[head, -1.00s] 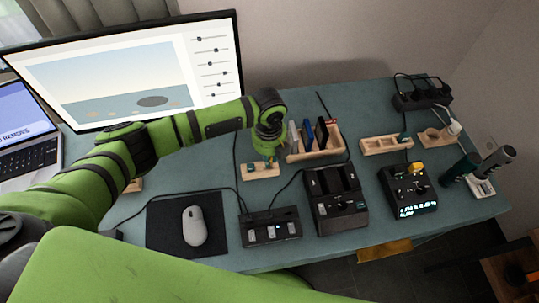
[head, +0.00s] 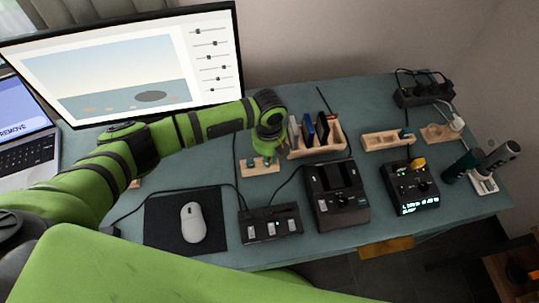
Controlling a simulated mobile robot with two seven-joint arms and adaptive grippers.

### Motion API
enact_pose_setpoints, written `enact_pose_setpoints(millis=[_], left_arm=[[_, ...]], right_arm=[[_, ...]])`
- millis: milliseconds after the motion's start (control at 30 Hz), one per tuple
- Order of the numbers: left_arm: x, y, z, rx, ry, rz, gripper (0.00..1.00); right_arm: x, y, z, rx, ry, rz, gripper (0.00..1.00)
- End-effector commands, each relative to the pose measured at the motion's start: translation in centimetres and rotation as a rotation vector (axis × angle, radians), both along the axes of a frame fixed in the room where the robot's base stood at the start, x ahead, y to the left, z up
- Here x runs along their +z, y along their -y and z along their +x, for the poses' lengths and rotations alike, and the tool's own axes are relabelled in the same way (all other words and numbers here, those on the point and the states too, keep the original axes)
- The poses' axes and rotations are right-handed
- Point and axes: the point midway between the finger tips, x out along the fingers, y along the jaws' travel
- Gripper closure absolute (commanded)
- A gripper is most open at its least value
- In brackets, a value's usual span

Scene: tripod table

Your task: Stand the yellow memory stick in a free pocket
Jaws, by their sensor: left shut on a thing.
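My left gripper (head: 267,152) points down over the back of a small wooden block (head: 258,171), which has teal pieces in its top. The wrist hides most of the fingers and what they are shut on. Whether the held thing is inside a pocket or above the block, I cannot tell. A small yellow piece (head: 418,163) shows at the back of a black device with a lit display (head: 412,190); I cannot tell if it is the memory stick. My right gripper is not in view.
Just right of the gripper, a wooden rack (head: 322,149) holds several upright cards. A black two-slot dock (head: 337,197) and a black switch box (head: 271,225) stand in front. A wooden tray (head: 388,141) is further right. A mouse (head: 192,222) lies on a dark pad.

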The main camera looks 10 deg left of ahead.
Motion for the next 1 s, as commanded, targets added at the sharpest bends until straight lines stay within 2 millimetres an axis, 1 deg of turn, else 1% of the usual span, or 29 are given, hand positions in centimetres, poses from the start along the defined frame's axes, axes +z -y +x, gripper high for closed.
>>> enact_pose_setpoints(millis=[33, 67, 100, 367, 433, 567, 667, 800, 1000], left_arm=[[-0.2, 0.0, 0.0, 0.0, 0.0, 0.0, 1.0], [-0.1, 0.0, 0.0, 0.0, 0.0, 0.0, 0.73], [-0.1, 0.0, 0.0, 0.0, 0.0, 0.0, 0.58], [-0.1, 0.0, -0.1, 0.0, -0.001, 0.001, 0.58], [-0.1, 0.0, -0.1, 0.0, -0.001, 0.001, 0.58], [0.7, 0.0, 0.0, -0.001, 0.0, -0.001, 0.58], [2.3, 0.0, 0.1, -0.001, 0.004, -0.001, 0.58], [5.3, 0.0, 0.1, -0.002, 0.005, -0.001, 0.58], [9.4, -0.1, 0.0, -0.001, 0.004, -0.001, 0.58]], right_arm=[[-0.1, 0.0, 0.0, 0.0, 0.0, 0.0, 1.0], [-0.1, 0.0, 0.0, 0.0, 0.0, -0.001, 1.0], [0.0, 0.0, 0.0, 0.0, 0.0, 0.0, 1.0], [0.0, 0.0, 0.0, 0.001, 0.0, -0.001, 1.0], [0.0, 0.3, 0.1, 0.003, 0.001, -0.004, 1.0], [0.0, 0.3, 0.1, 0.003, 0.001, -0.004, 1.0], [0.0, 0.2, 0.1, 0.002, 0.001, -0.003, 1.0], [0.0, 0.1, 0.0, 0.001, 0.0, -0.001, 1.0], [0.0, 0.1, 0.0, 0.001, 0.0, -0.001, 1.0]])
